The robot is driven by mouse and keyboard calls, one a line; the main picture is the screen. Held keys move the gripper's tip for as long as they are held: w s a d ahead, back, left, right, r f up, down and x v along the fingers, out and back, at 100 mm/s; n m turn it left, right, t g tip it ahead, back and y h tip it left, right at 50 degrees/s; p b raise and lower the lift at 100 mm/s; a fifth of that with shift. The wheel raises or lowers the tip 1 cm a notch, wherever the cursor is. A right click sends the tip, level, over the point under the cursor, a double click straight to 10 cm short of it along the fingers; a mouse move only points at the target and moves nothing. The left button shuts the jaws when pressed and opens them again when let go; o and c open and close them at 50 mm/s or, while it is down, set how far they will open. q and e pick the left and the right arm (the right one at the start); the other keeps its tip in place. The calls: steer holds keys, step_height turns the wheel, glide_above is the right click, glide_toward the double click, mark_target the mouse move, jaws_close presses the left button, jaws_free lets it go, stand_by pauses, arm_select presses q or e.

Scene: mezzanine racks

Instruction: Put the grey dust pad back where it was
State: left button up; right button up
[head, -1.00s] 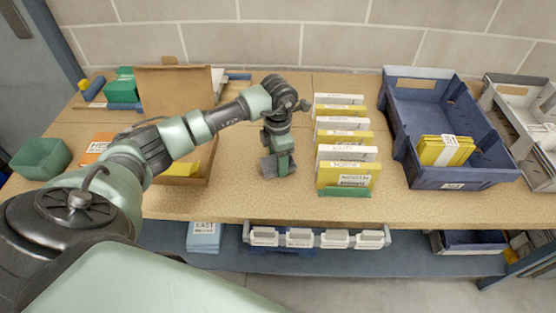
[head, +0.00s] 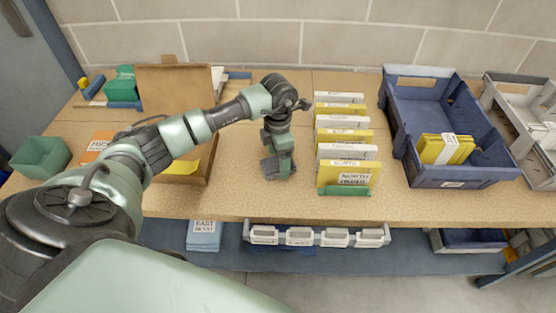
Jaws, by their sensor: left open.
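My left gripper (head: 277,168) points down at the middle of the table, left of the row of yellow and white cards. It is open, with its tips at or just above the tabletop. A small dark grey shape (head: 268,168) shows at its left side. I cannot tell whether this is the grey dust pad or part of the gripper's fingers. No other grey pad can be made out. My right gripper is not in view.
The cards (head: 345,175) stand in a row close right of the gripper. A blue bin (head: 450,174) with yellow packs is farther right. An open cardboard box (head: 175,90) is left, behind my arm. A green bin (head: 40,158) stands far left. Bare tabletop (head: 240,190) lies around the gripper.

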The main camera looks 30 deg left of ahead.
mark_target(278, 162)
arm_select(q)
step_height(278, 162, up, 11)
steer(key=b, duration=0.2)
stand_by(0.6)
